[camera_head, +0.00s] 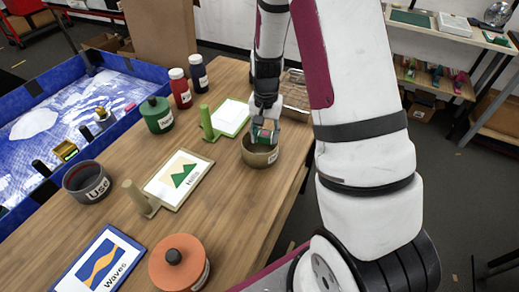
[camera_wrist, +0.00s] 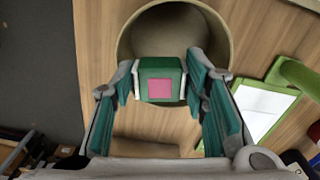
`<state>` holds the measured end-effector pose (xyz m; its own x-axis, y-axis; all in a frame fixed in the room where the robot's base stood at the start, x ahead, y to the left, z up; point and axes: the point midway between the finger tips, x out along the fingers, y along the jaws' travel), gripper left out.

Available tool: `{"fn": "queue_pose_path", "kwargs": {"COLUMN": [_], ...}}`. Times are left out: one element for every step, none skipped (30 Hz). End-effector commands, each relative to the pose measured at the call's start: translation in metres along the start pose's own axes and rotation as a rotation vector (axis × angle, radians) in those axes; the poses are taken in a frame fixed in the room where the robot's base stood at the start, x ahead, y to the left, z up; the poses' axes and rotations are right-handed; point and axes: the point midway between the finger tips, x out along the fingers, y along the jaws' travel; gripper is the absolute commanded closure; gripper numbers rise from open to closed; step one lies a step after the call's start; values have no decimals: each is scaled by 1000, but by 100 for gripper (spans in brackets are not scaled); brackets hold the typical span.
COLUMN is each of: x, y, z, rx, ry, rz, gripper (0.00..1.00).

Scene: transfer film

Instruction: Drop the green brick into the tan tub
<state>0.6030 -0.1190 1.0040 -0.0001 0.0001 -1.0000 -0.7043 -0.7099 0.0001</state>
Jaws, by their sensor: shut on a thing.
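The green brick (camera_wrist: 160,80) has a pink square on its face and is held between the fingers of my gripper (camera_wrist: 160,92). In the wrist view the brick is over the opening of the tan tub (camera_wrist: 126,48), whose round rim shows around and above it. In the head view my gripper (camera_head: 264,130) points down at the tan tub (camera_head: 260,157) near the table's right edge, and a bit of the green brick shows between the fingers. I cannot tell exactly how far the brick is above or inside the rim.
A green-handled stamp board (camera_head: 230,117) lies left of the tub, with a wire rack (camera_head: 295,92) behind. A green jar (camera_head: 157,115), a grey cup (camera_head: 87,182), an orange jar (camera_head: 180,264) and a mountain card (camera_head: 180,180) share the table. A blue-walled tray (camera_head: 70,105) is at left.

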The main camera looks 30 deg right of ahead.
Motion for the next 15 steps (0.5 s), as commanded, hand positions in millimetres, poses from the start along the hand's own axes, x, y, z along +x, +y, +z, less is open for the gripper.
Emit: {"fn": "queue_pose_path", "kwargs": {"x": [0,0,0,0,0,0,0,0,0,0,0,0,0,-1,-2], "y": [0,0,0,0,0,0,0,0,0,0,0,0,0,0,0], "z": [0,0,0,0,0,0,0,0,0,0,0,0,0,0,0], "rx": [0,0,0,0,0,0,0,0,0,0,0,0,0,0,0], "ry": [0,0,0,0,0,0,0,0,0,0,0,0,0,1,1], "rz": [0,0,0,0,0,0,0,0,0,0,0,0,0,0,0], "gripper": [78,78,50,43,37,36,36,36,36,36,36,36,36,36,36]}}
